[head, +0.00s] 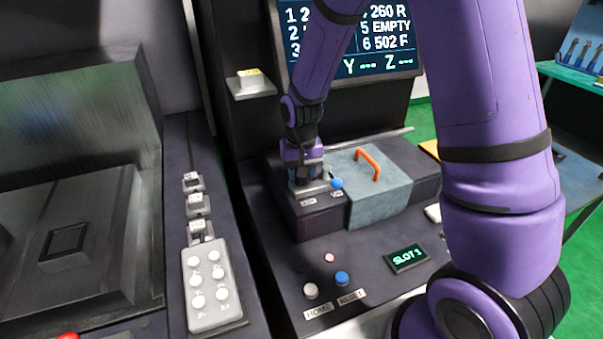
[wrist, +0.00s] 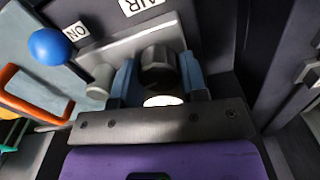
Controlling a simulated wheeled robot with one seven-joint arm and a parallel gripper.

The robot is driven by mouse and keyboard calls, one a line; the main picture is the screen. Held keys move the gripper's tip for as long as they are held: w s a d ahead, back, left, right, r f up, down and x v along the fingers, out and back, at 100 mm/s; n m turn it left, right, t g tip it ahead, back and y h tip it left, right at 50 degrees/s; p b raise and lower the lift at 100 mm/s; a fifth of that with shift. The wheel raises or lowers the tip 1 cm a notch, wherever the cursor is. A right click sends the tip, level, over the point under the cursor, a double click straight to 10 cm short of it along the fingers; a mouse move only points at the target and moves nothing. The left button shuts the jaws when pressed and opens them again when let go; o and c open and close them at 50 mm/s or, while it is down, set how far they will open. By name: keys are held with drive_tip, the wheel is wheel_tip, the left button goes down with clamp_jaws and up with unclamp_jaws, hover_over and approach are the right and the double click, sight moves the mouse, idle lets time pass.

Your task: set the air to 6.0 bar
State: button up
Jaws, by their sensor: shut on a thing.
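My gripper (head: 307,178) points down at the left end of the dark console block in the head view. In the wrist view its two blue fingers (wrist: 160,82) are on either side of a dark round knob (wrist: 158,63), shut on it. The knob is on a grey plate (wrist: 125,48); an AIR label (wrist: 140,5) is beside the plate. A pale round face (wrist: 163,100) shows between the fingers, partly covered by my gripper; I cannot read a pressure. In the head view the knob is hidden by the gripper.
A blue ball (head: 337,184) by an ON label (wrist: 76,31) stands close beside the gripper. A grey-blue lid (head: 384,202) with an orange handle (head: 368,163) is to the right. A blue button (head: 342,278) and a SLOT 1 display (head: 406,258) are in front.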

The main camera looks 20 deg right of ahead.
drive_tip(key=shift+n, duration=0.9)
drive_tip(key=o, duration=0.9)
drive_tip(key=shift+o, duration=0.2)
wheel_tip(320, 180, up, 11)
